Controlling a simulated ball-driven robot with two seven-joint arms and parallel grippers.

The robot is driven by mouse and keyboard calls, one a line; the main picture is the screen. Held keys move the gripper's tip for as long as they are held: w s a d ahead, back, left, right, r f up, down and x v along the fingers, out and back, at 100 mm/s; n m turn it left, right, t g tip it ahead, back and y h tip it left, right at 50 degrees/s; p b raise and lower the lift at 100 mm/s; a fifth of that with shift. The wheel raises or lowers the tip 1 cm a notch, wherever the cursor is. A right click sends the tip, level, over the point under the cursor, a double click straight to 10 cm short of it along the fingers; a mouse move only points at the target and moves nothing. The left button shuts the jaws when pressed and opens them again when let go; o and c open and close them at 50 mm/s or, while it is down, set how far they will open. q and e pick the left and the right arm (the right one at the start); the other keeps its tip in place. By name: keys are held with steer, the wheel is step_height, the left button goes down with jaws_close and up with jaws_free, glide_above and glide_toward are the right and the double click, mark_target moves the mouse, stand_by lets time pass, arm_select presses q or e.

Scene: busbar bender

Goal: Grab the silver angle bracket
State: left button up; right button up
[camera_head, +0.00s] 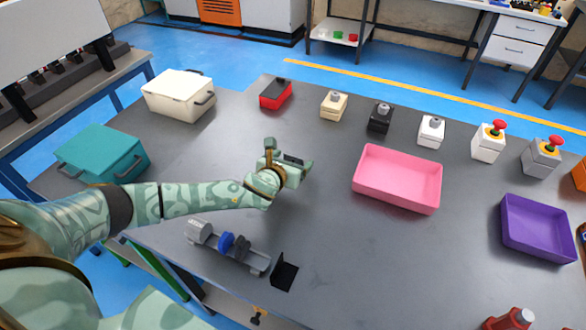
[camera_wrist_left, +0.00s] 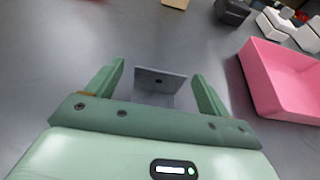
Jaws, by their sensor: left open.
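The silver angle bracket (camera_wrist_left: 172,77) shows in the left wrist view as a grey plate with a small dark hole, on the dark table top (camera_head: 335,235). It lies between the two green fingertips of my left gripper (camera_wrist_left: 158,80), with a gap on each side. Its lower part is partly hidden by the gripper body. In the head view my left gripper (camera_head: 289,158) is over the middle of the table, left of the pink tray, and mostly hides the bracket. The left gripper is open and holds nothing. My right gripper is not in view.
A pink tray (camera_head: 398,201) stands right of the gripper, a purple tray (camera_head: 540,250) farther right. A black angle bracket (camera_head: 284,272) and a grey holder with blue parts (camera_head: 226,246) lie nearer. Teal (camera_head: 101,152) and white (camera_head: 178,94) cases stand left; several small boxes line the back.

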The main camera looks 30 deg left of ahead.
arm_select(q)
steer(key=shift+s+r, duration=0.1)
steer(key=shift+r, duration=0.05)
steer(key=c, duration=1.1)
